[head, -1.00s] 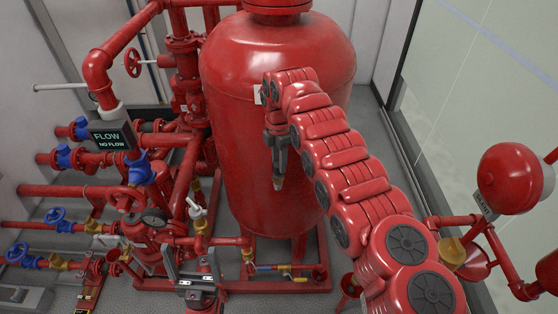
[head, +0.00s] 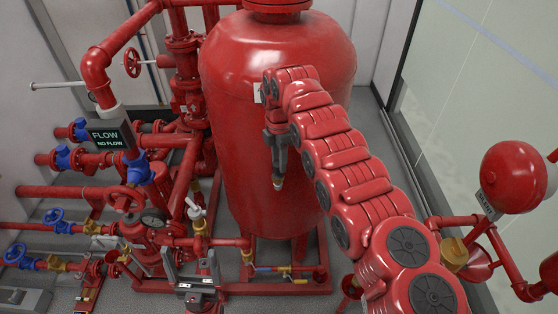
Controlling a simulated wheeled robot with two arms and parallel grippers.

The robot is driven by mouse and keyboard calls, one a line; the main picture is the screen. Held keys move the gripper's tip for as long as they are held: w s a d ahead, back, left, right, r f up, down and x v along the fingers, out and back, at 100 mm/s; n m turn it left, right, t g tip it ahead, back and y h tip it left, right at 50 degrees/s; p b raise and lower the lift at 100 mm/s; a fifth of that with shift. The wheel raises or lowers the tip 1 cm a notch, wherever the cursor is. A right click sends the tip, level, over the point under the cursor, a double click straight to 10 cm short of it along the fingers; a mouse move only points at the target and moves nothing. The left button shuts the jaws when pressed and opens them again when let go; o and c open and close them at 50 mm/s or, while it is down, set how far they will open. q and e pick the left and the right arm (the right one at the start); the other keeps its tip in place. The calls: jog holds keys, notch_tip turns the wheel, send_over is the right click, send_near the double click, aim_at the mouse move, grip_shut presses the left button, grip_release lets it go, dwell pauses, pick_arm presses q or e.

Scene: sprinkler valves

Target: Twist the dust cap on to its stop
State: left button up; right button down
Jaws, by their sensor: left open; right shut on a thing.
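My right gripper (head: 278,176), at the end of the red arm, points down in front of the big red tank. It is shut on a small brass-coloured piece (head: 278,184), which may be the dust cap; it is too small to be sure. My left gripper (head: 190,256) is low at the centre left, among the red pipes. Its two dark fingers stand apart and I see nothing held between them. I cannot make out a fitting with a stop for the cap.
The red tank (head: 250,130) fills the middle. Red pipes with blue valves (head: 63,158) and a flow sign (head: 109,136) crowd the left. A red bell (head: 512,177) stands at right.

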dwell(0.7)
jog(key=shift+f+b, duration=0.85)
jog(key=shift+f, duration=0.35)
jog(key=shift+f+m+b, duration=0.15)
jog(key=shift+m+b, duration=0.7)
jog(key=shift+m, duration=0.05)
jog(key=shift+m+b, duration=0.3)
jog(key=shift+m, duration=0.3)
